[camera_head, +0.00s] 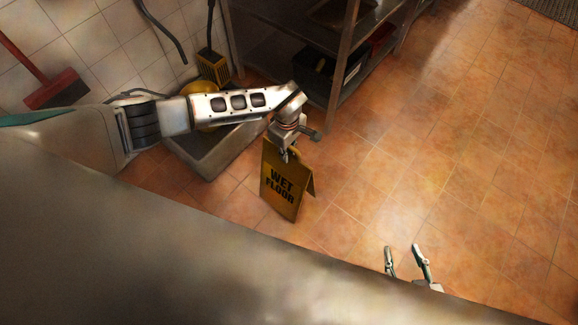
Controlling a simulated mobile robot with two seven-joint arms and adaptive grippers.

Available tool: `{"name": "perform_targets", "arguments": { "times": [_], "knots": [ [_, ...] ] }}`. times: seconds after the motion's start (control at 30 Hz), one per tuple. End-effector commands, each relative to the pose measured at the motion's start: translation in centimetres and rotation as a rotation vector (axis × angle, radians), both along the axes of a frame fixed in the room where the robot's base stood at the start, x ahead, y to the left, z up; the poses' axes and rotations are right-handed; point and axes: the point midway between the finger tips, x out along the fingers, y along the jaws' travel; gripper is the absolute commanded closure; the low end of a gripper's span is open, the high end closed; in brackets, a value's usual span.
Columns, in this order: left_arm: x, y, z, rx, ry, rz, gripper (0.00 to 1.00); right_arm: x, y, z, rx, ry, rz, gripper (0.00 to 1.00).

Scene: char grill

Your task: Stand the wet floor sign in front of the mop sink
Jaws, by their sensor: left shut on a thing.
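A yellow wet floor sign (281,184) with dark "WET FLOOR" lettering is upright with its two panels spread. My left gripper (287,148) is shut on the top of the sign, and my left arm reaches in from the left above the sink. I cannot tell whether the sign's feet touch the floor. The grey mop sink (213,158) lies on the floor behind and to the left of the sign, partly hidden by my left arm. My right gripper (404,252) shows at the lower right, fingers apart and empty, over the floor.
A metal shelf rack (333,104) with a dark bin (322,71) stands behind the sign. A red broom (56,89) leans at the tiled wall, and a yellow mop bucket (207,92) is by the sink. A large metal surface (180,250) fills the foreground. The tiled floor at right is clear.

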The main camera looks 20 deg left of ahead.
Motion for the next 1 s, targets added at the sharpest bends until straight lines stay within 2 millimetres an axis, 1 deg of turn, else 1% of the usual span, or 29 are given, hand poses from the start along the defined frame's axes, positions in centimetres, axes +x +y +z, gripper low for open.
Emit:
{"name": "perform_targets", "arguments": {
  "times": [0.03,0.1,0.2,0.3,0.4,0.47,0.57,0.63,0.73,0.8,0.9,1.0],
  "knots": [
    [-0.5,-0.1,-1.9,-0.001,0.011,0.002,1.00,0.1,0.1,-0.3,0.002,-0.001,0.004,0.60],
    [-0.4,-0.1,-3.3,-0.002,0.009,0.001,1.00,0.3,0.3,-0.3,0.004,-0.006,0.009,0.60],
    [-0.3,-0.1,-4.6,-0.002,0.007,0.001,1.00,0.4,0.6,-0.1,0.009,-0.011,0.014,0.60],
    [-0.1,0.0,-5.2,-0.001,0.003,0.001,1.00,0.5,0.9,0.1,0.013,-0.014,0.017,0.60],
    [0.1,-0.1,-5.4,-0.001,-0.001,-0.001,1.00,0.6,1.0,0.5,0.016,-0.020,0.018,0.60],
    [0.1,-0.1,-5.7,-0.001,-0.001,-0.001,1.00,0.6,1.0,0.4,0.017,-0.019,0.018,0.60],
    [-0.1,-0.1,-7.0,-0.002,0.003,0.000,1.00,0.4,1.0,-0.3,0.016,-0.008,0.018,0.60],
    [-0.3,-0.1,-8.2,-0.002,0.006,0.000,1.00,0.1,1.0,-0.8,0.016,0.000,0.018,0.60],
    [-0.3,0.0,-9.6,-0.001,0.007,0.001,1.00,0.3,1.1,-0.7,0.018,-0.003,0.018,0.60],
    [-0.1,-0.1,-9.8,-0.001,0.003,-0.001,1.00,0.8,1.2,-0.1,0.021,-0.016,0.018,0.60],
    [0.1,-0.1,-9.6,-0.001,-0.003,-0.001,1.00,1.3,1.2,0.6,0.024,-0.032,0.018,0.60],
    [0.2,0.0,-9.5,-0.001,-0.003,-0.001,1.00,1.4,1.2,0.8,0.025,-0.035,0.019,0.60]
  ]
}}
